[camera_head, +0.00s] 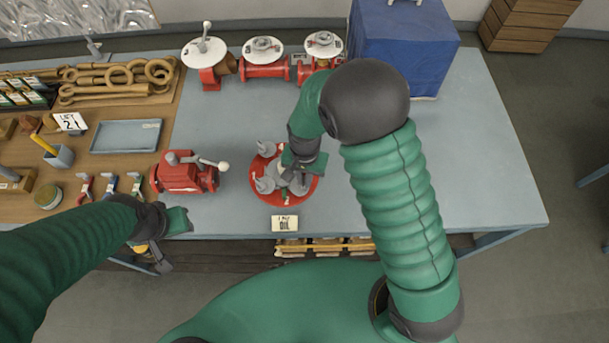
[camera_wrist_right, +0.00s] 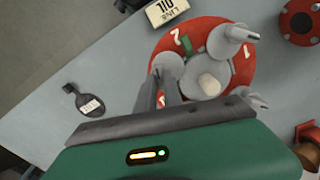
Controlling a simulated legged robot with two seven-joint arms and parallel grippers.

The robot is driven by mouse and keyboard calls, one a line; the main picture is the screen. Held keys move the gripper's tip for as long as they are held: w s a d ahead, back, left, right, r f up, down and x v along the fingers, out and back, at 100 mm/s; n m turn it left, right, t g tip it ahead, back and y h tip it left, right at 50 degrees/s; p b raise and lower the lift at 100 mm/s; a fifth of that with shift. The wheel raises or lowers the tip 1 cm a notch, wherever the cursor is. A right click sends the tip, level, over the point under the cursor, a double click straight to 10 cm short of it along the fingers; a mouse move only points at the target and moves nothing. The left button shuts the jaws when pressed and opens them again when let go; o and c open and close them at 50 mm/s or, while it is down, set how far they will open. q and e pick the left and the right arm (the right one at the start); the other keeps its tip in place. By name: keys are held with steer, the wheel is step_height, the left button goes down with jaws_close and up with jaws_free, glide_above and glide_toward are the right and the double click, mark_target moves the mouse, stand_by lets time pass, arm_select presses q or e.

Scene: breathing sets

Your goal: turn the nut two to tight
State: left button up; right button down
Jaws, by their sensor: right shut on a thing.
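A red round flange (camera_head: 274,196) lies on the table with a grey hub and grey nuts with levers around it. In the right wrist view the red flange (camera_wrist_right: 218,28) carries white numbers, with a 2 near its upper left edge. My right gripper (camera_head: 299,168) reaches down over the flange's right side. In the wrist view its fingers (camera_wrist_right: 160,88) are closed on the grey nut (camera_wrist_right: 168,64) beside the 2, partly hiding it. Two other nuts (camera_wrist_right: 236,33) stand free. My left gripper (camera_head: 168,240) is open and empty at the table's front edge.
A red valve block (camera_head: 183,178) with a lever sits left of the flange. Red pipe fittings (camera_head: 265,70) stand behind, and a blue box (camera_head: 405,45) at back right. An oil sign (camera_head: 285,223) is in front. The right table area is clear.

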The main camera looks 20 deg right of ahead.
steer(key=m, duration=0.1)
steer(key=m+p, duration=0.1)
steer(key=m, duration=0.3)
steer(key=shift+s+a, duration=0.1)
steer(key=shift+s, duration=0.15)
steer(key=shift+f, duration=0.1)
stand_by(0.4)
steer(key=c, duration=1.5)
jaws_free()
steer(key=shift+c, duration=0.2)
steer(key=shift+o, duration=0.3)
steer(key=shift+a, duration=0.15)
steer(key=shift+w, duration=0.1)
steer(key=shift+r, duration=0.2)
